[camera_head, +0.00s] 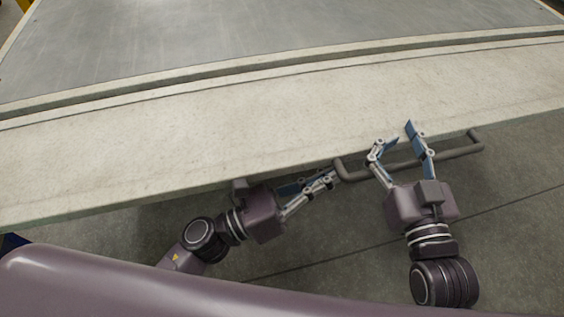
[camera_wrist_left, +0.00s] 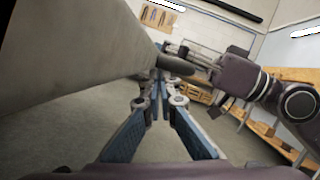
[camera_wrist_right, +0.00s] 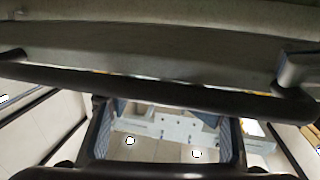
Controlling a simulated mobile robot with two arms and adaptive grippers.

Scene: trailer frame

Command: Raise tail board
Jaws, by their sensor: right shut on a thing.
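The tail board (camera_head: 200,150) is a pale, worn panel crossing the head view, with its near edge tilted. A dark grey bar handle (camera_head: 460,151) sticks out from that edge. The handle also crosses the right wrist view (camera_wrist_right: 170,91), above the fingers. My left gripper (camera_head: 325,180) is beside the handle's left end, low at the board's edge. Its fingers come close together in the left wrist view (camera_wrist_left: 158,80), with nothing clearly held between them.
A grey metal bed (camera_head: 200,50) lies beyond the tail board, across a narrow gap. Bare concrete floor (camera_head: 510,220) is open in front of the board. Wooden shelving (camera_wrist_left: 270,132) stands in the background of the left wrist view.

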